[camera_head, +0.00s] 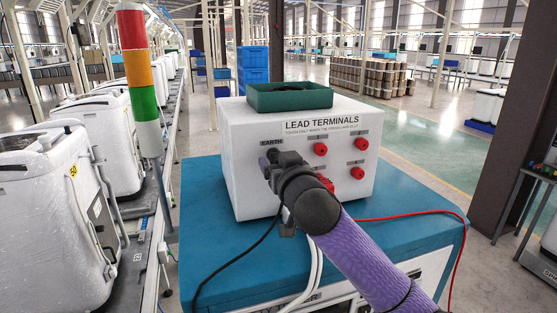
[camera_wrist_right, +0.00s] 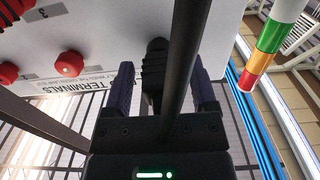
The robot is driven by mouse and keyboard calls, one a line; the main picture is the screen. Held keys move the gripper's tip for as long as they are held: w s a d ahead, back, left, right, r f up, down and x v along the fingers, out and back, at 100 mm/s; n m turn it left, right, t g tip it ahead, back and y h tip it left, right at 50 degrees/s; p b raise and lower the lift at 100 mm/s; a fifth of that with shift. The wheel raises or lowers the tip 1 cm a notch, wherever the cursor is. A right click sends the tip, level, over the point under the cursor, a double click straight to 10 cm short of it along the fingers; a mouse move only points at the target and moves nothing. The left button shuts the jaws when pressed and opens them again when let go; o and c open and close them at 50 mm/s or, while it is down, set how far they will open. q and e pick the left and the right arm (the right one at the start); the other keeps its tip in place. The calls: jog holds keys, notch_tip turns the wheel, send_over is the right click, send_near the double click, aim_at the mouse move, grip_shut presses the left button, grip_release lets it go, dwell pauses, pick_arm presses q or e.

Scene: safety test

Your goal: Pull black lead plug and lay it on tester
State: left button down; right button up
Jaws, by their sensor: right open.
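The white tester (camera_head: 235,150) stands on a blue-topped cabinet, its front marked LEAD TERMINALS. My right gripper (camera_head: 268,161) is at the tester's left front, just below the EARTH label, and covers that terminal in the head view. In the right wrist view, the ribbed black lead plug (camera_wrist_right: 154,68) sits between the two open fingers of my right gripper (camera_wrist_right: 163,88), apparently still at the tester's face. A dark bar, probably the black lead, crosses in front of it. The black lead (camera_head: 235,262) hangs down to the left in the head view. My left gripper is not in view.
Red terminals (camera_head: 320,149) are on the front to the right. A red lead (camera_head: 425,213) runs over the blue cabinet top (camera_head: 205,220). An open green tray (camera_head: 289,97) sits on the tester. A red-orange-green signal tower (camera_head: 140,75) stands at the left.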

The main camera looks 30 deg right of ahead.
grip_shut()
dwell(0.3)
jog(key=shift+s, duration=0.1)
jog(key=shift+p+v, duration=0.35)
jog(key=shift+v, duration=2.6)
